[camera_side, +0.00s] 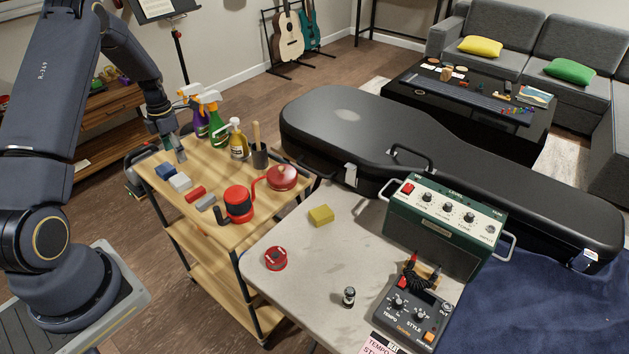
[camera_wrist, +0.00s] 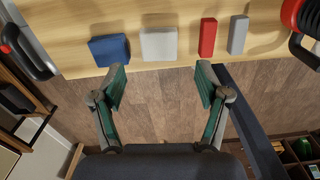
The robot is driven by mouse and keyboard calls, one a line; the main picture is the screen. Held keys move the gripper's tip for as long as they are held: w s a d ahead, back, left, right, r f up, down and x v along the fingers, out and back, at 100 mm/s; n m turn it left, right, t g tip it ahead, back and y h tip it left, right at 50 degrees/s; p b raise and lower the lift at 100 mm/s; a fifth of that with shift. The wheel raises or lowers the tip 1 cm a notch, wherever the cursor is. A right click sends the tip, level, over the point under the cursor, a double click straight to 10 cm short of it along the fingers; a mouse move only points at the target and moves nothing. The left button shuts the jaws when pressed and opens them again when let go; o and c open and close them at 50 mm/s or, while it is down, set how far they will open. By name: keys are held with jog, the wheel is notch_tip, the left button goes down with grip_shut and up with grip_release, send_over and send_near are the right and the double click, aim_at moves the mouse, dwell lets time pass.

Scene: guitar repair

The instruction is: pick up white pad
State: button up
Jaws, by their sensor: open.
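The white pad (camera_side: 180,181) lies on the wooden top of the cart, between a blue pad (camera_side: 165,171) and a red pad (camera_side: 195,193). In the wrist view the white pad (camera_wrist: 158,44) sits just beyond my fingertips, centred between them. My gripper (camera_side: 176,153) is above the cart's edge, behind the pads in the side view. In the wrist view my gripper (camera_wrist: 160,77) is open and empty, its fingers spread wider than the white pad. The floor shows between the fingers.
A grey pad (camera_side: 206,202) lies beside the red one, near a red container (camera_side: 238,203). Spray bottles (camera_side: 215,118) and a yellow-labelled bottle (camera_side: 238,142) stand close to my gripper. A yellow sponge (camera_side: 321,215) is on the grey table (camera_side: 310,265).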

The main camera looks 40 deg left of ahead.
send_over(182, 177)
jog(key=f, duration=0.4)
jog(key=shift+w+d+f, duration=0.2)
jog(key=shift+f, duration=0.05)
jog(key=f, duration=0.5)
jog(key=shift+s+a, duration=0.15)
jog(key=shift+s, duration=0.05)
jog(key=shift+c, duration=0.4)
jog(key=c, duration=0.6)
jog(key=shift+o, duration=0.2)
jog(key=shift+r, duration=0.15)
